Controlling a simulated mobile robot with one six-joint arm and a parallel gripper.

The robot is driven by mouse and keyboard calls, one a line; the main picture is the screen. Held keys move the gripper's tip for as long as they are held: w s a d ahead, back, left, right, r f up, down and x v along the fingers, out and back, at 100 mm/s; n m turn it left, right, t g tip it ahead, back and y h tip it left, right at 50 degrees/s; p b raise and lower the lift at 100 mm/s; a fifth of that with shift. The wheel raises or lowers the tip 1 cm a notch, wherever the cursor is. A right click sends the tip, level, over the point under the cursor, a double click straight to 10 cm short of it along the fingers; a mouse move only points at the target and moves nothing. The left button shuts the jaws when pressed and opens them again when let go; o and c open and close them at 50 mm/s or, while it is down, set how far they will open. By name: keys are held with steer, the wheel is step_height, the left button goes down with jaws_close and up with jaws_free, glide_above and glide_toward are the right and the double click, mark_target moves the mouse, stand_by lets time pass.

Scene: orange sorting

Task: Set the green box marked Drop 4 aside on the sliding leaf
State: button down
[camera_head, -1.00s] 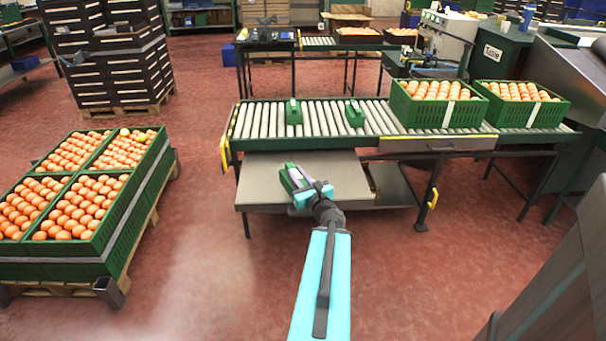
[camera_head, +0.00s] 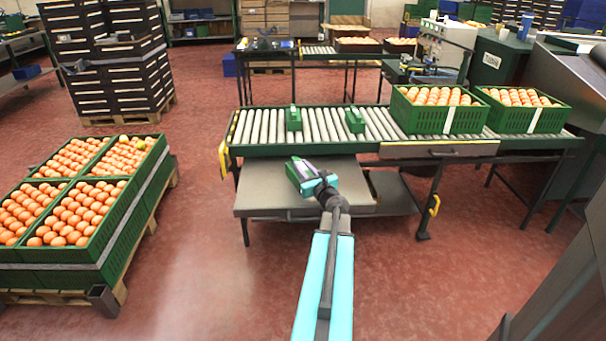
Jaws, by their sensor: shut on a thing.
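My gripper (camera_head: 318,186) is shut on a small green box (camera_head: 296,176) with a pale top. The box is over the grey sliding leaf (camera_head: 262,187), which sticks out below the roller conveyor. I cannot tell whether the box touches the leaf or hangs just above it. Any marking on the box is too small to read. My gripper hides part of the box's near right side.
Two small green boxes stand on the roller conveyor, one on the left (camera_head: 293,119) and one further right (camera_head: 355,120). Two green crates of oranges (camera_head: 433,119) (camera_head: 527,118) stand at its right. The leaf's left part is bare. Stacked orange crates (camera_head: 126,222) stand on a pallet at left.

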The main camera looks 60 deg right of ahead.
steer(key=shift+w+d, duration=0.35)
steer(key=shift+d, duration=0.55)
steer(key=shift+f, duration=0.1)
steer(key=shift+f+b, duration=0.3)
steer(key=shift+f, duration=1.45)
steer(key=shift+f, duration=0.15)
steer(key=c, duration=1.6)
jaws_free()
steer(key=shift+r, duration=0.2)
